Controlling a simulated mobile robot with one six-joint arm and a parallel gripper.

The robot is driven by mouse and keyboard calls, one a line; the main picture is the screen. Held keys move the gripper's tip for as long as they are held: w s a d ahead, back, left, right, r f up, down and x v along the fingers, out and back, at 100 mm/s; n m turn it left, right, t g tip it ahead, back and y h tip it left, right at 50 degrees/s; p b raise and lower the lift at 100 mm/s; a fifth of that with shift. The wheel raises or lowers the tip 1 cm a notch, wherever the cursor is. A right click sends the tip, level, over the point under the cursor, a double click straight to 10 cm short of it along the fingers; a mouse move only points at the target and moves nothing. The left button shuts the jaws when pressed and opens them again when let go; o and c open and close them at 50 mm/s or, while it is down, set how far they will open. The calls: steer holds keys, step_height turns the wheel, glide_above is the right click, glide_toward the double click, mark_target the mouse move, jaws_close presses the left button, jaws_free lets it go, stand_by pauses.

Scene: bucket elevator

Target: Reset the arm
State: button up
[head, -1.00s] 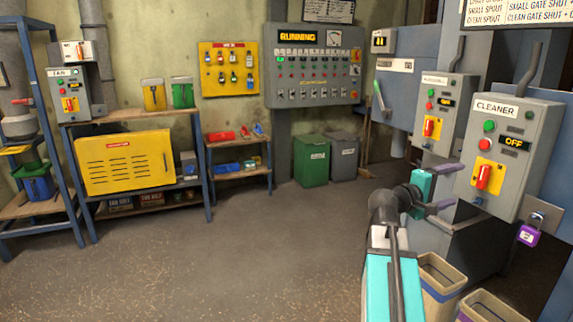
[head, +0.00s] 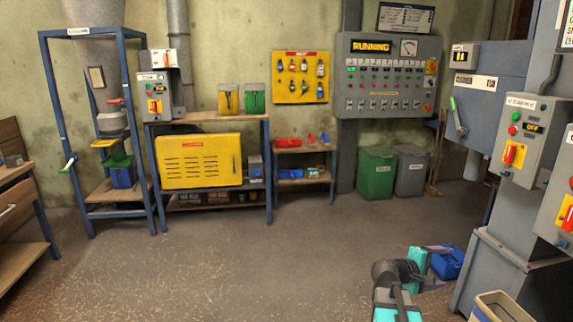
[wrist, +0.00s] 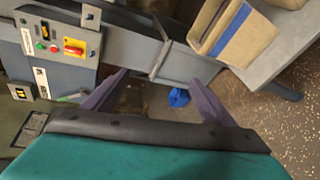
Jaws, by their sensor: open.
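My gripper (head: 436,268) is at the lower right of the head view, at the end of my teal and dark arm. In the wrist view its two purple-grey fingers (wrist: 156,98) stand wide apart with nothing between them that it holds. A blue container (head: 449,261) is on the floor just behind the gripper in the head view. It also shows small between the fingers in the wrist view (wrist: 179,97), farther off and apart from them.
Grey machine housings with a control box (head: 528,140) stand close on the right. A tan bin (head: 497,307) is at the lower right. A yellow cabinet (head: 198,161), a green bin (head: 376,172) and the RUNNING panel (head: 388,75) line the back wall. The floor at centre and left is clear.

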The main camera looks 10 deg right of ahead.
steer(key=s+a+f+n+y+p, duration=0.1)
steer(key=a+f+y, duration=0.1)
steer(key=a+f, duration=0.45)
steer(key=a+f+y+p, duration=0.1)
steer(key=a+f, duration=0.3)
steer(key=f, duration=0.6)
steer(key=s+a+f+g+y+p, duration=0.1)
steer(key=s+a+f+g+y, duration=0.1)
steer(key=s+a+f, duration=0.6)
steer(key=s+a+f+g+y+p, duration=0.25)
steer(key=a+f, duration=0.35)
steer(key=f, duration=0.4)
steer(key=s+a+f+m+g+y, duration=0.2)
steer(key=s+a+f+m+y, duration=0.1)
steer(key=s+a, duration=0.6)
steer(key=s+a+f+m+g+y, duration=0.2)
steer(key=s+a+f+y, duration=0.2)
steer(key=s+a, duration=0.5)
steer(key=s+f, duration=0.1)
steer(key=s, duration=0.1)
steer(key=shift+s+a+f+m, duration=0.2)
steer(key=shift+s+f+m, duration=0.05)
steer(key=shift+s+m, duration=0.15)
steer(key=shift+w, duration=0.1)
